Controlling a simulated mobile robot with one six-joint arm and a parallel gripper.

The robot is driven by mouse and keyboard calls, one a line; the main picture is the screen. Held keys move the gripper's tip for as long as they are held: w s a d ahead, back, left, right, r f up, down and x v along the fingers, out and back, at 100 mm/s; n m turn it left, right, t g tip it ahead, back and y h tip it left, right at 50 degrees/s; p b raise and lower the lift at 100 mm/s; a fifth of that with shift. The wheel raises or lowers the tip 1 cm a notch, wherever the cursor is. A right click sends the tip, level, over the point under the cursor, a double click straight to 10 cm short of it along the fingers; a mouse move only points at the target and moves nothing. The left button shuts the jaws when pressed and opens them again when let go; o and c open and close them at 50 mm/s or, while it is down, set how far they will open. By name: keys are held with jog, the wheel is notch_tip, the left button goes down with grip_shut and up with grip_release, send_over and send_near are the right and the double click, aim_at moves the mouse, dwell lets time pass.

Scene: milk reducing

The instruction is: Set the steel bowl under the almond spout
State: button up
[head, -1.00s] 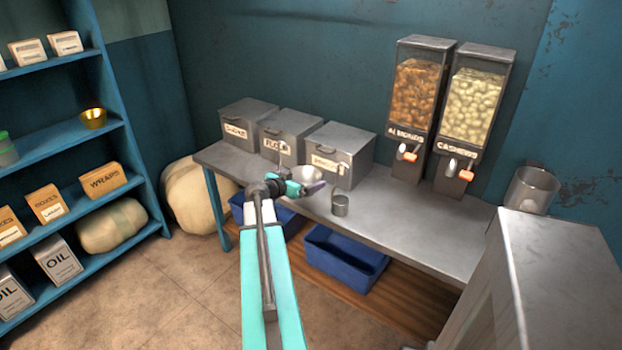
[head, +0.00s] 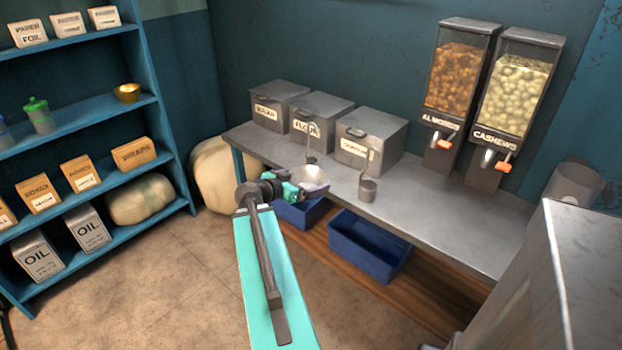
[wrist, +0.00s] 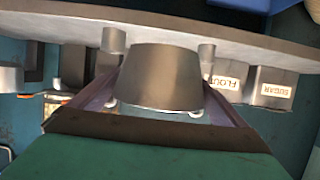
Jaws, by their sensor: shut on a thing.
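The steel bowl (head: 312,174) is held by my gripper (head: 304,190) near the bench's front edge, left of a small steel cup. In the wrist view the bowl (wrist: 160,75) sits between the two fingers (wrist: 160,108), which grip its sides. The wrist picture appears upside down. The almond dispenser (head: 460,80), filled with brown nuts, stands at the back right of the bench.
The cashew dispenser (head: 515,95) stands right of the almond one. A steel cup (head: 367,188) stands on the bench (head: 430,210). Three lidded bins, including sugar (head: 278,105), line the back. A steel container (head: 573,185) and a large grey cabinet (head: 585,280) are at right.

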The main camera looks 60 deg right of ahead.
dwell(0.6)
jog(key=w+a+r+n+t+y, duration=0.15)
jog(key=w+a+n+t, duration=0.25)
jog(key=w+a, duration=0.55)
jog(key=w+a+r+n+t, duration=0.3)
jog(key=w+a, duration=0.4)
jog(key=w, duration=0.6)
jog(key=w+a+n+t+y, duration=0.1)
jog(key=w+a+n+t, duration=0.3)
jog(key=w+a+t, duration=0.55)
jog(key=w+a+r+n+y, duration=0.3)
jog(key=w+a+r, duration=0.1)
jog(key=a, duration=0.7)
jog(key=w+a+r+n+y, duration=0.3)
jog(key=w+a+r+y, duration=0.1)
jog(key=a, duration=0.8)
jog(key=w+a+r+n+t+y, duration=0.1)
jog(key=w+a+r+n+y, duration=0.3)
jog(key=a, duration=0.8)
jog(key=shift+w+r, duration=0.65)
jog(key=shift+w, duration=0.5)
jog(key=shift+a, duration=0.1)
